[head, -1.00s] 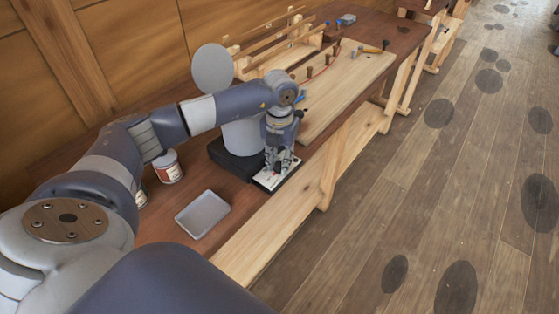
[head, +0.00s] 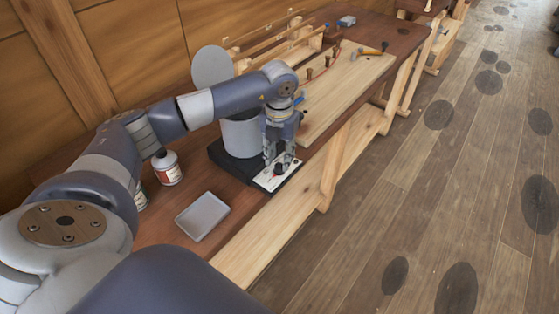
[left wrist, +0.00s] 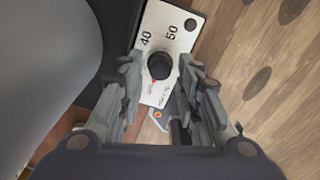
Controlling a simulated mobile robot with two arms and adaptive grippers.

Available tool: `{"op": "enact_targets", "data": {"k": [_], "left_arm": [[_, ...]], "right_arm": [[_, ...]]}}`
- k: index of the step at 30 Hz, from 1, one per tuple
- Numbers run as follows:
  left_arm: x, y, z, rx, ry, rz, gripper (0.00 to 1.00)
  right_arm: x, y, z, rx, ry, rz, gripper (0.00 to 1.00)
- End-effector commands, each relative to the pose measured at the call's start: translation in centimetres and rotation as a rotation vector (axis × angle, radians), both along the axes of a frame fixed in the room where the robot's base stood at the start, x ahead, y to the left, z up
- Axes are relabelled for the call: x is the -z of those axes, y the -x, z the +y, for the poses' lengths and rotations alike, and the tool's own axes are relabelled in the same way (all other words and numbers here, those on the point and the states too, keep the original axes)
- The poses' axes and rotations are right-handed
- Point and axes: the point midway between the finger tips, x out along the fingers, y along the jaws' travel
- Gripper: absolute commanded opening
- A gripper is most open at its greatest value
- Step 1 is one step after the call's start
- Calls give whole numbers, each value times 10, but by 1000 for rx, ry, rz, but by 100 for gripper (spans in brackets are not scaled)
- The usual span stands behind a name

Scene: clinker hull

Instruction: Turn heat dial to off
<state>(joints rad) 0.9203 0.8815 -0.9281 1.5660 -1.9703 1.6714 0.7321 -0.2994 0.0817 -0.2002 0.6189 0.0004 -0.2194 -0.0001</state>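The heat dial is a round black knob (head: 278,169) on a white panel (head: 266,182) at the front of a black-based heater (head: 222,157). In the left wrist view the dial (left wrist: 160,66) shows between my fingers, with "40" and "50" printed on the panel (left wrist: 182,18) and a red mark beside the knob. I cannot read its setting for certain. My left gripper (head: 279,158) is open above the dial, one finger on each side; in the left wrist view the gripper (left wrist: 161,74) looks clear of the knob. My right gripper is out of view.
A grey cylindrical pot (head: 243,135) stands on the heater, with a round grey disc (head: 212,66) behind it. A grey tray (head: 202,216) and a can (head: 167,168) are on the bench to the left. A pale board (head: 345,90) with tools lies beyond.

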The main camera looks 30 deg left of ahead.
Motion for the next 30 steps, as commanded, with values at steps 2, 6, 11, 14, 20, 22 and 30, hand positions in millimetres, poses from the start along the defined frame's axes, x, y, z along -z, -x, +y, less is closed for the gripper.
{"op": "enact_targets", "data": {"k": [2, 6, 11, 14, 20, 22, 30], "left_arm": [[-20, -2, 0, 0, 1, -6, 32], [-50, -1, 0, 1, 1, -6, 32], [-78, -1, 0, -1, 1, -5, 32], [-89, -1, 0, -1, 0, -4, 32], [-96, 0, 0, 0, 1, -1, 32], [-96, 0, 0, 0, 1, -1, 32], [-95, 0, 0, 0, 1, -2, 32]], "right_arm": [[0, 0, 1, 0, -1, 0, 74], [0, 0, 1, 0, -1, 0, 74], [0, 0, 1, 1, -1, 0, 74], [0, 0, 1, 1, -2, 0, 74], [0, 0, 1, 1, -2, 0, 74], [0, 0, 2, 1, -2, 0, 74], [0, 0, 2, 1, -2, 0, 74]]}}
